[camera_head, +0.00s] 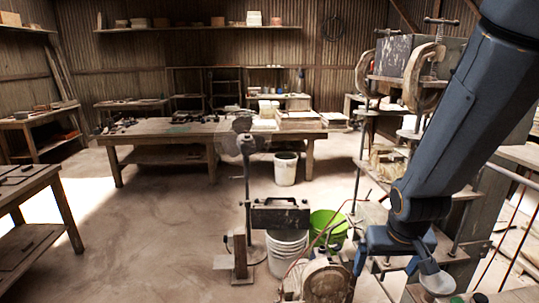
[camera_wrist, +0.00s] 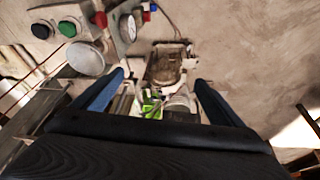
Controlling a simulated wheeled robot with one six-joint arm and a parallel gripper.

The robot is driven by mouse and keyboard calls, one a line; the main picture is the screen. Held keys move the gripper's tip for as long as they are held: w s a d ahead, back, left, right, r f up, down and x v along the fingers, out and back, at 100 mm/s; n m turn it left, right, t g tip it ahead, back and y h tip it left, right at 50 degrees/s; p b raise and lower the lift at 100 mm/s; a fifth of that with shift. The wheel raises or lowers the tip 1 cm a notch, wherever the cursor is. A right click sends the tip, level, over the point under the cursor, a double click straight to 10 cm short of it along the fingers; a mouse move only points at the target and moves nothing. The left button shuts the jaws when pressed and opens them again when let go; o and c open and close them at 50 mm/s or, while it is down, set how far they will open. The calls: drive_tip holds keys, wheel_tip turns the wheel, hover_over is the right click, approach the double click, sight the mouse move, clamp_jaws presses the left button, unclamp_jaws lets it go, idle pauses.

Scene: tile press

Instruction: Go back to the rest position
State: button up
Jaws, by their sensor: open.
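My gripper (camera_head: 388,262) hangs at the lower right in the head view, at the end of my blue-grey arm, which slants down from the upper right. Its blue fingers point downward beside the tile press frame. In the wrist view my gripper (camera_wrist: 159,77) shows its two blue fingers spread wide apart. Nothing is held between them. The tile press (camera_head: 405,60) stands at the right, partly hidden behind my arm.
A control box (camera_wrist: 70,30) with green and black buttons and a gauge (camera_wrist: 128,28) are close to the left finger. A green bucket (camera_head: 328,228), white buckets (camera_head: 288,250) and a motor-like machine (camera_head: 325,278) stand near the gripper. Floor is clear at left centre.

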drive_tip(key=s+a+r+n+g+y, duration=0.1)
drive_tip(key=s+a, duration=0.1)
drive_tip(key=a, duration=0.3)
drive_tip(key=s+a+r, duration=0.1)
drive_tip(key=s+a, duration=0.2)
drive_tip(key=a, duration=0.1)
wheel_tip(320, 180, down, 6)
drive_tip(key=g+b, duration=0.1)
drive_tip(key=b, duration=0.4)
drive_tip(key=shift+d+f, duration=0.15)
drive_tip(key=shift+f, duration=0.1)
drive_tip(key=shift+s, duration=0.1)
